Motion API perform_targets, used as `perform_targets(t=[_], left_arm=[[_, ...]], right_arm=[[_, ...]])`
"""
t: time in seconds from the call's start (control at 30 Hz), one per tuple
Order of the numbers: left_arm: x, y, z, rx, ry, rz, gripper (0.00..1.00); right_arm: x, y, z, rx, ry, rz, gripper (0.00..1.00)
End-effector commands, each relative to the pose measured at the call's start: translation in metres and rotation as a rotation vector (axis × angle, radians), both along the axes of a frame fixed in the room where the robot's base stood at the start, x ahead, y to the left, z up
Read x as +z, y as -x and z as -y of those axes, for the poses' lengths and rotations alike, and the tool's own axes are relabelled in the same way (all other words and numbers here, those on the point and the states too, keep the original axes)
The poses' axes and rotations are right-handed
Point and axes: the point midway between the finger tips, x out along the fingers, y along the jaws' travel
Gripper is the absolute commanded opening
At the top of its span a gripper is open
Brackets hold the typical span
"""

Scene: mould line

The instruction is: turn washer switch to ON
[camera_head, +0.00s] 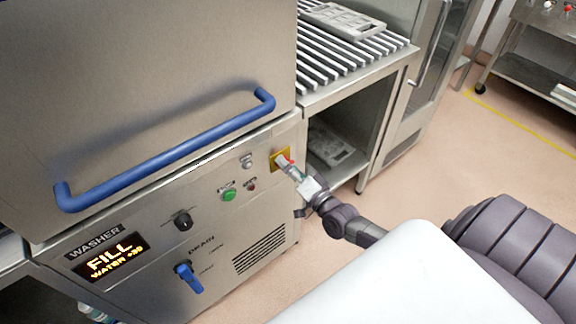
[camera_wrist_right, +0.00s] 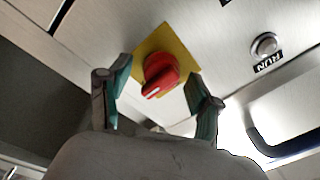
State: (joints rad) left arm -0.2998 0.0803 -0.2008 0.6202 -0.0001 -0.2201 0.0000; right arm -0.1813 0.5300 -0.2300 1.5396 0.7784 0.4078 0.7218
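The washer switch (camera_wrist_right: 161,72) is a red rotary knob on a yellow square plate (camera_wrist_right: 148,45). Its white pointer mark points to the lower left in the right wrist view. In the head view, the yellow plate (camera_head: 277,156) is at the right end of the washer's front panel, with the knob partly hidden by my right gripper (camera_head: 288,166). My right gripper (camera_wrist_right: 160,82) is open, with one finger on each side of the knob and visible gaps to it. A small pale and teal part at the head view's lower left edge may be my left gripper (camera_head: 91,311); its fingers cannot be made out.
The washer panel carries a RUN button (camera_wrist_right: 265,45), a green button (camera_head: 229,195), a black dial (camera_head: 183,221), a blue drain lever (camera_head: 187,276) and a lit FILL display (camera_head: 112,255). A blue door handle (camera_head: 165,155) juts out above. A roller table (camera_head: 345,62) adjoins on the right.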

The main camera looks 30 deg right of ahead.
Motion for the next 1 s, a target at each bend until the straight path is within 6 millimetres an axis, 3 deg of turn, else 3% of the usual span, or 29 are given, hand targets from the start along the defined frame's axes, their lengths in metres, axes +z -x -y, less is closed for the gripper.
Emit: perform_targets(t=[0.27, 0.7, 1.0], left_arm=[[0.000, 0.001, -0.002, 0.001, -0.002, -0.001, 0.00], [0.000, 0.000, 0.000, 0.001, 0.000, 0.000, 0.00], [0.000, 0.000, 0.000, 0.001, 0.000, 0.000, 0.00]], right_arm=[[-0.002, 0.011, 0.001, 0.000, 0.001, -0.001, 0.64], [-0.008, 0.097, 0.007, 0.001, 0.002, -0.003, 0.64], [-0.009, 0.120, 0.009, 0.000, 0.000, 0.000, 0.64]])
